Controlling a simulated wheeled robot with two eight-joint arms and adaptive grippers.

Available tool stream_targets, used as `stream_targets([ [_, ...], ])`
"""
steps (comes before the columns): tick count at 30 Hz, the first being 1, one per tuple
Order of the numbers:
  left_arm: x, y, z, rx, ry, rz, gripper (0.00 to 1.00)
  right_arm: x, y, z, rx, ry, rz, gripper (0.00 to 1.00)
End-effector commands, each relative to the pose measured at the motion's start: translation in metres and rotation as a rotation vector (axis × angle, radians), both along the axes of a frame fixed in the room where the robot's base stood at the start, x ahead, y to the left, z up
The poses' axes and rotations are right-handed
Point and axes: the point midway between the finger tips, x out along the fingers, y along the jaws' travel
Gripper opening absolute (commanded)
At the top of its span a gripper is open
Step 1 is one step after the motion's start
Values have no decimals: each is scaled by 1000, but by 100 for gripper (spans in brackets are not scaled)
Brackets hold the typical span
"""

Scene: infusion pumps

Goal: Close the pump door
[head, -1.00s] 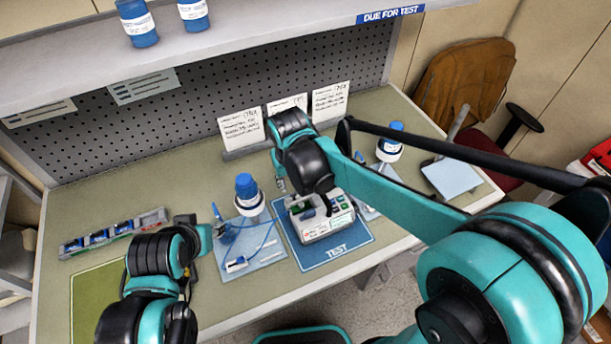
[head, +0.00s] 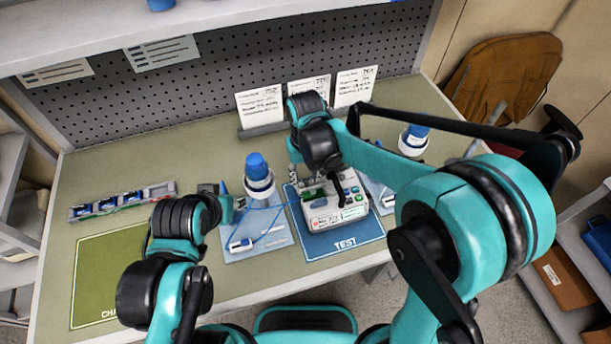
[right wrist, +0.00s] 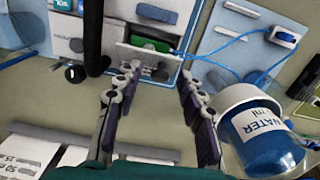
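The pump (head: 335,212) is a pale box with small coloured keys, standing on the blue TEST mat (head: 345,243). Its top is partly hidden by my right arm. In the right wrist view the pump (right wrist: 66,24) is at the upper left, with a green part (right wrist: 150,44) beside a pale panel (right wrist: 148,60); I cannot tell how far the door stands open. My right gripper (right wrist: 160,73) is open and empty, its fingers apart close to that panel. In the head view it is at the pump's back left. My left gripper (head: 236,203) is left of the pump; its fingers are unclear.
A blue-capped water bottle (head: 258,175) stands left of the pump, close to my right gripper; it also shows in the right wrist view (right wrist: 260,135). A pale mat (head: 255,240) bears a tubed device. Cards (head: 308,95) stand behind. A green mat (head: 110,270) is clear.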

Motion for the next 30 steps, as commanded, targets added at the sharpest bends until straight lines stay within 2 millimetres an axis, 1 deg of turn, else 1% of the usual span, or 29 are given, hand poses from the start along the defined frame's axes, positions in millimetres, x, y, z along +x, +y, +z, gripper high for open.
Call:
stream_targets([
  [3,0,0,0,0,0,0,39,0,0,0,0,0,0,39],
  [5,0,0,0,0,0,0,39,0,0,0,0,0,0,23],
  [6,0,0,0,0,0,0,39,0,0,0,0,0,0,13],
  [7,0,0,0,0,0,0,39,0,0,0,0,0,0,5],
  [8,0,0,0,0,0,0,39,0,0,0,0,0,0,0],
  [15,0,0,0,0,0,0,39,0,0,0,2,-5,0,0],
  [20,0,0,0,0,0,0,39,-3,-1,-1,12,-38,0,0],
  [26,0,0,-2,0,0,0,39,-11,-3,-5,45,-143,1,0],
  [30,0,0,-6,0,0,0,39,-18,-6,-10,78,-248,1,0],
])
